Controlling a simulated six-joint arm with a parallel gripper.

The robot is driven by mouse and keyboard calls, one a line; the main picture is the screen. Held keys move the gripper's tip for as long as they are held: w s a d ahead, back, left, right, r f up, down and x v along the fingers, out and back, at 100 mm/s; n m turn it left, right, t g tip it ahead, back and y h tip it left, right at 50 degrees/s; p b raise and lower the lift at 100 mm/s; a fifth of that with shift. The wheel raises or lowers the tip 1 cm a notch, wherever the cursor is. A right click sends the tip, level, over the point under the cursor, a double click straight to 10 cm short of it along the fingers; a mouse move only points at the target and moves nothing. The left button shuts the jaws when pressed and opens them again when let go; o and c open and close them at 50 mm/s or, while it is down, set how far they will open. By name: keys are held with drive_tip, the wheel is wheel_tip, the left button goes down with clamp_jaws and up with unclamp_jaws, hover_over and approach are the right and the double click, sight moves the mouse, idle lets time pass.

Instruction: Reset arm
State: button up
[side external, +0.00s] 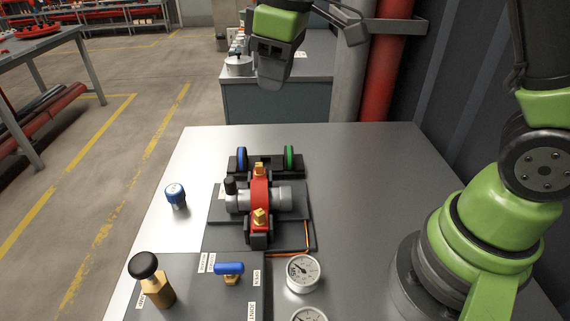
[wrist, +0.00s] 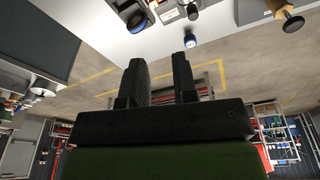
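My gripper (wrist: 161,62) is in the wrist view, with two dark fingers apart and nothing between them. In the side view my arm's green and grey end (side external: 276,60) hangs high above the far edge of the table, clear of the pump; its fingers are hard to make out there. The pump assembly (side external: 258,198), grey with a red clamp and brass nuts, sits on a dark plate on the table. A black holder behind it carries a blue ring (side external: 242,160) and a green ring (side external: 289,157).
On the metal table (side external: 340,150) are a blue-capped knob (side external: 175,196), a black-topped brass valve (side external: 151,280), a blue-handled valve (side external: 230,271) and a pressure gauge (side external: 303,272). A red pipe (side external: 385,70) and a second bench (side external: 275,103) stand behind. The table's right middle is clear.

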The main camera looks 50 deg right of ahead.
drive_tip(key=s+r+m+t, duration=0.2)
drive_tip(key=s+r+m, duration=0.1)
drive_tip(key=s, duration=0.6)
drive_tip(key=s+r+m+t+y, duration=0.1)
drive_tip(key=s+r+m+t, duration=0.2)
drive_tip(key=s+m, duration=0.3)
drive_tip(key=s+d, duration=0.1)
drive_tip(key=s, duration=0.2)
drive_tip(key=shift+s+m, duration=0.3)
drive_tip(key=shift+s, duration=0.1)
